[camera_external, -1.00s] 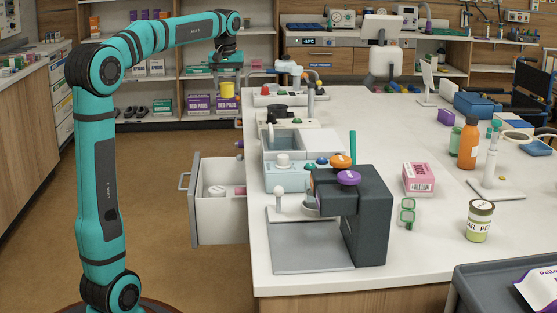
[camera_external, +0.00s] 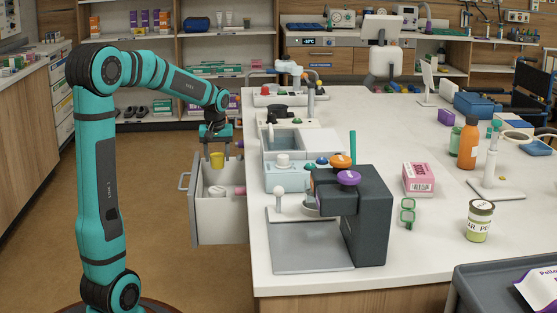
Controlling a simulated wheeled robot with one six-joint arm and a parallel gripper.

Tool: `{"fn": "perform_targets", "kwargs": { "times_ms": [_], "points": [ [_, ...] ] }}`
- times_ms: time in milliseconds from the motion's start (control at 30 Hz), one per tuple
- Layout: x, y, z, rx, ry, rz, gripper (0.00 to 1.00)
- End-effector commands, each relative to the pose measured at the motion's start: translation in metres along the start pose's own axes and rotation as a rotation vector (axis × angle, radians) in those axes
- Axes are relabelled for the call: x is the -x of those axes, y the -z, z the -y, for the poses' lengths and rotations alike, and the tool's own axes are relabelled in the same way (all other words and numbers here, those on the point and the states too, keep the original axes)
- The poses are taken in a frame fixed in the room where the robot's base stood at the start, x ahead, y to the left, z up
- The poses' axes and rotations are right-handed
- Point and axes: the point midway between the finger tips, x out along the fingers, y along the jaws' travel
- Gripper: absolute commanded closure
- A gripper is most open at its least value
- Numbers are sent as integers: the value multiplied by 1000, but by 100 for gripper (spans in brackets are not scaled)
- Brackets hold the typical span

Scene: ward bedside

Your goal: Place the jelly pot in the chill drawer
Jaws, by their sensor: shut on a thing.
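My gripper (camera_external: 217,147) points down above the open drawer (camera_external: 217,222), which sticks out from the left side of the white counter. It is shut on a small yellow pot (camera_external: 217,160), taken to be the jelly pot. The pot hangs upright at about the height of the drawer's rim, over its far part. I cannot tell whether the pot touches anything below. Inside the drawer lie a white round item (camera_external: 216,191) and a pinkish item (camera_external: 239,190). The drawer's front with its grey handle (camera_external: 184,181) faces left.
The counter (camera_external: 400,270) stands right of the drawer. A dark machine (camera_external: 368,215) and a light blue unit (camera_external: 287,177) stand near its left edge. Shelves with boxes (camera_external: 147,20) line the back. The floor (camera_external: 150,180) left of the drawer is clear.

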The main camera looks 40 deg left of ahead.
Motion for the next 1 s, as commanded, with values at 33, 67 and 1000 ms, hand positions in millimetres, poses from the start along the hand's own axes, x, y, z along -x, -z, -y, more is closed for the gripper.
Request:
{"fn": "perform_targets", "kwargs": {
  "times_ms": [33, 67, 1000],
  "points": [
    [-7, -1, 0, 0, 0, 1, 71],
    [-11, -1, 0, 0, 0, 1, 71],
    [-116, -17, 0, 0, 0, 0, 71]
  ]
}}
